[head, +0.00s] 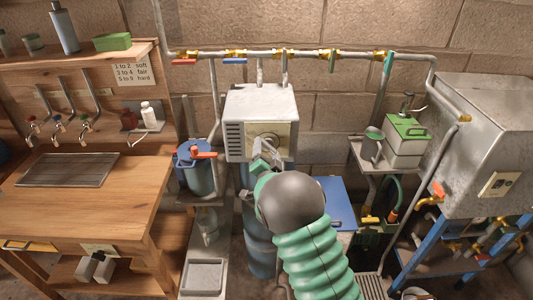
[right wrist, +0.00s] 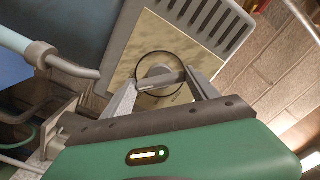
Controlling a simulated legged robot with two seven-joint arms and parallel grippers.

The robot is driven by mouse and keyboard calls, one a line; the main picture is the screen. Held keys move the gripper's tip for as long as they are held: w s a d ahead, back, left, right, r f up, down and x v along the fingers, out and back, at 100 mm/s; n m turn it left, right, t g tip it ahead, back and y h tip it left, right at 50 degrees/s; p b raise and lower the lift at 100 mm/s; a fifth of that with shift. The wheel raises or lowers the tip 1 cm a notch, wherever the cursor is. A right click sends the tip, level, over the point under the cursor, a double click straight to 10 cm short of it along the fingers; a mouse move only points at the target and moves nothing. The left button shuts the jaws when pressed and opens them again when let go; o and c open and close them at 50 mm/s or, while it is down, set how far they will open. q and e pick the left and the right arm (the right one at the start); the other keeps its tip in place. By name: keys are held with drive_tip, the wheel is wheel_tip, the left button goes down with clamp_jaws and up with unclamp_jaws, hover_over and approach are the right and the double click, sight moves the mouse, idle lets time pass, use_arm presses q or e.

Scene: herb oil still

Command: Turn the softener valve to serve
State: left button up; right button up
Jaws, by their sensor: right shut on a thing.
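The softener valve head is a grey box (head: 262,103) with side vents, standing centre in the head view below the wall pipe. Its front carries a pale plate (head: 286,138) with a round dial, which also shows in the right wrist view (right wrist: 150,50). My right gripper (head: 265,146) reaches up to the dial from below. In the right wrist view its two fingers are closed on the valve knob (right wrist: 160,73) in the middle of the dial ring. The fingers hide part of the knob, and I cannot read the plate's markings or the knob's pointing. My left gripper is out of view.
Pipes with red, blue and green valve handles (head: 332,60) run along the wall above. A blue-lidded tank (head: 197,165) stands left of the valve column. A wooden bench (head: 90,205) is at left. A metal tank (head: 490,130) on a blue frame is at right.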

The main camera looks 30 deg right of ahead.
drive_tip(key=n, duration=0.1)
drive_tip(key=n+b, duration=0.1)
drive_tip(key=shift+f+n, duration=0.25)
drive_tip(key=shift+n, duration=0.05)
drive_tip(key=n+b, duration=0.1)
drive_tip(key=n, duration=0.1)
drive_tip(key=shift+s+n, duration=0.1)
drive_tip(key=shift+n, duration=0.3)
drive_tip(key=n, duration=0.2)
drive_tip(key=shift+d+n, duration=0.1)
drive_tip(key=shift+n, duration=0.3)
drive_tip(key=n, duration=0.3)
drive_tip(key=shift+r+n, duration=0.1)
drive_tip(key=shift+n, duration=0.2)
drive_tip(key=n, duration=0.5)
drive_tip(key=shift+p, duration=0.35)
drive_tip(key=n+p, duration=0.1)
drive_tip(key=n, duration=0.4)
drive_tip(key=shift+n, duration=0.4)
